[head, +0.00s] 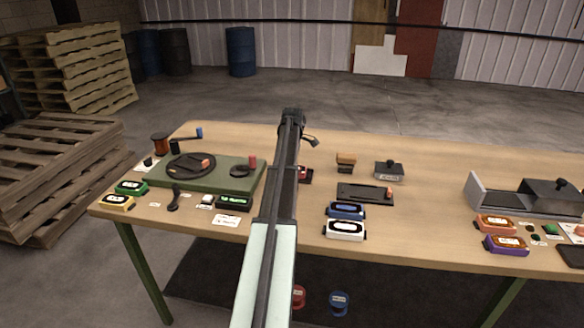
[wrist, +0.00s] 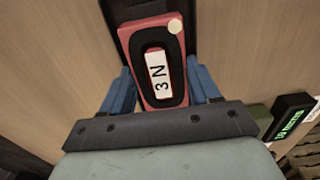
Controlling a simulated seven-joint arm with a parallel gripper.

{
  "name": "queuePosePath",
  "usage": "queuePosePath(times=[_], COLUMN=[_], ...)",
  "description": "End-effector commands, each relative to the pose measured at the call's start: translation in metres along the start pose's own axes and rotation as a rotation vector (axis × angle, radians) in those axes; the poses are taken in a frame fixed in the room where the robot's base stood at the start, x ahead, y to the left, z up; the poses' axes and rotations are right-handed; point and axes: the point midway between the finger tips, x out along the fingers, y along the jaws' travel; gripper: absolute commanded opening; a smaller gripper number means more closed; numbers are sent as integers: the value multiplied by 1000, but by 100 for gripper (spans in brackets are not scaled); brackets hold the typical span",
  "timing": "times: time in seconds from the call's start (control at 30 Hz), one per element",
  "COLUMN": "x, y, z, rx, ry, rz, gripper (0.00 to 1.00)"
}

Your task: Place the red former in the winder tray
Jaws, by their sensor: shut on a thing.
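The red former (wrist: 152,35) has a black oval with a white label and a pale round spot at one corner. My gripper (wrist: 163,92) is shut on it, with a blue finger on each side in the wrist view. A dark tray (wrist: 118,8) shows around the former's far end; I cannot tell whether the former rests in it or is above it. In the head view a small part of the red former (head: 302,172) and a dark tray edge (head: 307,180) show just right of my arm.
A green winder board (head: 220,178) lies left of my arm, with a black display box (head: 234,202) at its front. Right of my arm are blue (head: 346,210) and white (head: 344,230) formers and a dark flat tray (head: 350,193).

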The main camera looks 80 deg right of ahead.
Motion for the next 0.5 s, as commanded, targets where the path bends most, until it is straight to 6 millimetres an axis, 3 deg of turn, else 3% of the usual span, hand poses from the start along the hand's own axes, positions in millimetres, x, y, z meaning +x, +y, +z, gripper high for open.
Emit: queuePosePath(times=[0.43, 0.47, 0.5], x=[7, 7, 7], y=[0, 0, 0], z=[0, 0, 0], rx=[0, 0, 0], ry=[0, 0, 0], rz=[1, 1, 1], gripper=[26, 63, 67])
